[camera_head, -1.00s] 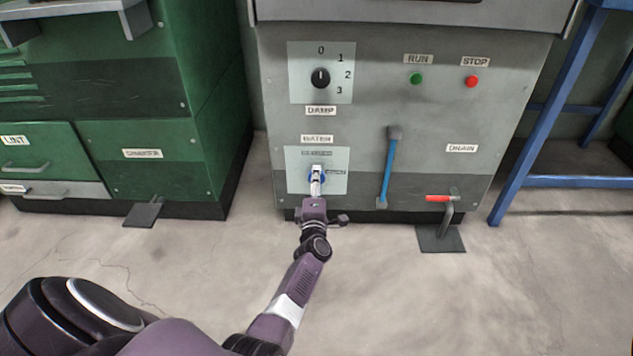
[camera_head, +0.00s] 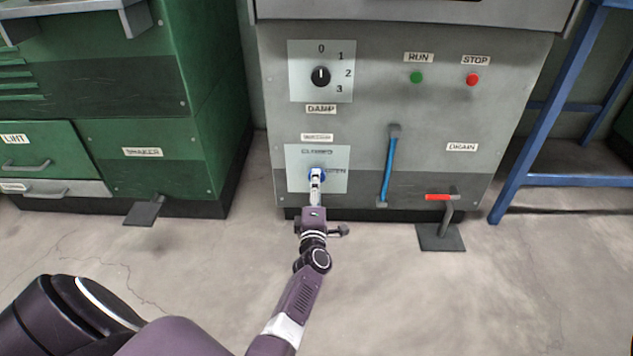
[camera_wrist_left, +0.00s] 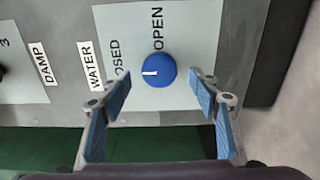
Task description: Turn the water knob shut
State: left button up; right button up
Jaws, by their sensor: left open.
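The water knob (camera_wrist_left: 158,70) is a round blue dial with a white mark on a pale plate (camera_head: 300,180). In the left wrist view the mark points toward the partly covered word CLOSED, and OPEN stands to the knob's other side, a quarter turn away. In the head view the knob (camera_head: 322,174) is mostly hidden behind my left gripper (camera_head: 316,177). In the left wrist view my left gripper (camera_wrist_left: 161,86) is open and empty. Its blue-padded fingers are spread to either side of the knob, apart from it. My right gripper is not in view.
Above the knob is the DAMP dial (camera_head: 320,76). To its right are a blue-handled lever (camera_head: 389,165), a red-handled drain valve (camera_head: 440,197), and green RUN (camera_head: 416,77) and red STOP (camera_head: 471,79) buttons. A green cabinet (camera_head: 150,100) stands left.

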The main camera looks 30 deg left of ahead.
pick_arm(q)
jog(key=v, duration=0.4)
dwell(0.4)
